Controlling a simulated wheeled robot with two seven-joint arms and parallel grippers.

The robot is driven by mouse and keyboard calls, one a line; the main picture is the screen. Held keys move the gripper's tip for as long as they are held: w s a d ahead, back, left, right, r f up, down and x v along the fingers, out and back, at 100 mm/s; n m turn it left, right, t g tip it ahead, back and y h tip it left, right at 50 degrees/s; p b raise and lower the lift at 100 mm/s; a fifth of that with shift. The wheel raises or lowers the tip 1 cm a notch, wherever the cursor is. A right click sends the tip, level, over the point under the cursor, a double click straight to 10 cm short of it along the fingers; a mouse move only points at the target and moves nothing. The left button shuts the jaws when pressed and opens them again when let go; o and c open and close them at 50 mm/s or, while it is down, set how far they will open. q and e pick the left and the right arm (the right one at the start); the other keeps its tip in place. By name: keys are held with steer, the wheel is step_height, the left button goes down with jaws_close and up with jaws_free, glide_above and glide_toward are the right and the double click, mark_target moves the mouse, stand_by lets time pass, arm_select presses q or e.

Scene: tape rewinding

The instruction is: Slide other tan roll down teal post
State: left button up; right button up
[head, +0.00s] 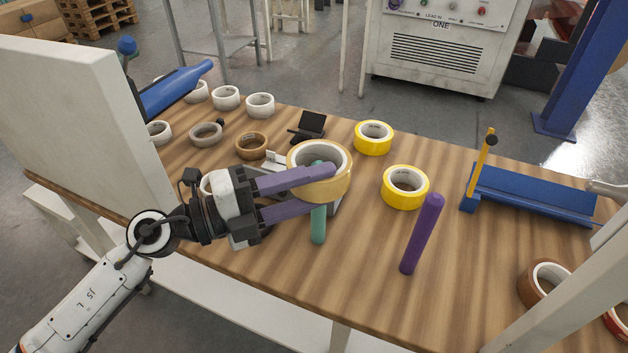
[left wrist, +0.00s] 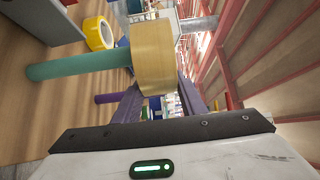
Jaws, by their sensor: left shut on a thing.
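The tan tape roll (head: 342,184) is held by my left gripper (head: 327,188), whose two purple fingers are shut on it. The teal post (head: 318,226) stands upright on the table. The roll is at the post's upper end, and the teal tip shows inside the roll's opening in the head view, so the roll looks to be around the top. In the left wrist view the teal post (left wrist: 75,65) runs up to the tan roll (left wrist: 153,55), between the fingers (left wrist: 160,85). Bare post shows below the roll. My right gripper is not in view.
A purple post (head: 422,235) stands to the right. Two yellow rolls (head: 373,138) (head: 405,187) lie behind it. A brown roll (head: 251,146) and several white rolls (head: 226,97) lie at the back left. A blue rack (head: 530,192) is at the right, and a white panel (head: 85,120) at the left.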

arm_select(q)
steer(key=shift+f, duration=0.25)
steer(key=o, duration=1.2)
steer(key=shift+o, duration=0.2)
steer(key=b+v, duration=0.3)
steer(key=v, duration=0.7)
steer(key=shift+s+a, duration=0.15)
